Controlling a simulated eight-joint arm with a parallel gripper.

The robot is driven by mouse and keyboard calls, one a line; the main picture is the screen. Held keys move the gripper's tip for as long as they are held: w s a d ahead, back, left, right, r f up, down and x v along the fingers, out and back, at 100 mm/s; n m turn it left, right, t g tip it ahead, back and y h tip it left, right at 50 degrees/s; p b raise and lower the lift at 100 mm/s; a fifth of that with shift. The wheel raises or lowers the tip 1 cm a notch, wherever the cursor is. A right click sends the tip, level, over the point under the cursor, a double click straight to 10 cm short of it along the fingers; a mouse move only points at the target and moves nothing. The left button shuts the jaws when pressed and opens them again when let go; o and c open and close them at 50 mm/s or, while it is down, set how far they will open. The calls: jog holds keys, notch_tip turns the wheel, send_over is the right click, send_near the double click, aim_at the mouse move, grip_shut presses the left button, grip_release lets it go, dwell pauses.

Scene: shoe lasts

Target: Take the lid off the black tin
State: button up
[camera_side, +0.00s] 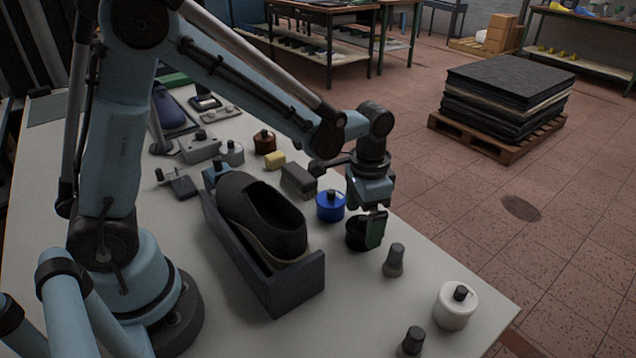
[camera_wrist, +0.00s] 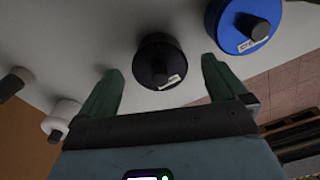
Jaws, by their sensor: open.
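The black tin (camera_side: 355,238) stands on the white table below my gripper (camera_side: 367,224), partly hidden by a green finger in the side view. In the wrist view the black tin (camera_wrist: 158,48) has its lid on, with a dark knob and a small white label. My gripper (camera_wrist: 162,68) is open and empty there. Its two green fingers stand apart, left and right of the tin in the picture.
A blue tin (camera_side: 330,206) stands close behind the black tin. A grey knobbed peg (camera_side: 394,260) and a white tin (camera_side: 455,306) stand toward the table's right edge. A dark shoe (camera_side: 262,215) lies in a grey open box (camera_side: 296,287) to the left.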

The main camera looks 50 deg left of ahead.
jog(key=c, duration=1.1)
jog(key=shift+r, duration=0.1)
jog(key=shift+c, duration=0.2)
